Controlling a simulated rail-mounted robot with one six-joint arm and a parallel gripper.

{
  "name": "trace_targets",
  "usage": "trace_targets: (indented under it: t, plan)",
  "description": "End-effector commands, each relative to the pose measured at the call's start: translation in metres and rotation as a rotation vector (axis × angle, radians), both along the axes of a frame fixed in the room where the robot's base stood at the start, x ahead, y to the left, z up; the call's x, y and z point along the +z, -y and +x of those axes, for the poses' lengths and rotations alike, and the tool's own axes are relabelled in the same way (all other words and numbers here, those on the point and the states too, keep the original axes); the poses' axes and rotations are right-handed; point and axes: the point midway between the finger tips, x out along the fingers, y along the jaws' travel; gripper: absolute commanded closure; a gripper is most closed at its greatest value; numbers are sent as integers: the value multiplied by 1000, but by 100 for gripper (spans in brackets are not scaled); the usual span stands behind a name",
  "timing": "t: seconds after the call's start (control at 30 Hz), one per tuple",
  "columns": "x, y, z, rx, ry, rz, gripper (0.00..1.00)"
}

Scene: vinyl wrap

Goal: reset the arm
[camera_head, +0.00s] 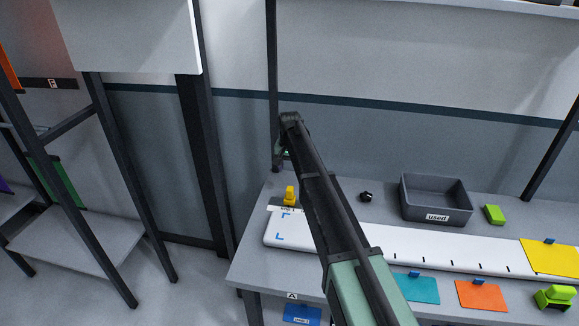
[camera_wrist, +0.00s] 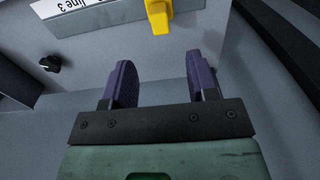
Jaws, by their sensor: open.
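My gripper (camera_wrist: 160,78) shows in the wrist view with its two dark purple fingers spread wide apart. Nothing is between the fingers. In the head view my arm rises from the bottom edge over the workbench, and its end near the back post hides most of the gripper. A yellow piece (camera_wrist: 159,16) is beyond the fingertips at the top of the wrist view, apart from them. It seems to be the yellow piece (camera_head: 290,196) at the left end of the long white board (camera_head: 440,252) in the head view.
The workbench (camera_head: 250,262) holds a grey bin (camera_head: 437,198) labelled "used", a green block (camera_head: 494,214) and a small black knob-like thing (camera_head: 366,196). Teal (camera_head: 416,288), orange (camera_head: 482,295) and yellow (camera_head: 552,257) sheets lie at the right. A shelf rack (camera_head: 75,238) stands at the left.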

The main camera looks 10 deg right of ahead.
Motion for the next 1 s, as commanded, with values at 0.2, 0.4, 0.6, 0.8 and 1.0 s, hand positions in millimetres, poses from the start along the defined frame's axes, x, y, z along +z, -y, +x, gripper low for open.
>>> trace_targets:
  t: [0.2, 0.4, 0.6, 0.8, 1.0]
  plan:
    - [-1, 0, 0, 0, 0, 0, 47]
    - [-1, 2, -54, 136, 0, 0, 47]
    - [-1, 17, -241, 306, 0, -1, 47]
    - [-1, 27, -374, 360, 0, -1, 47]
    - [-1, 31, -395, 347, 0, -1, 47]
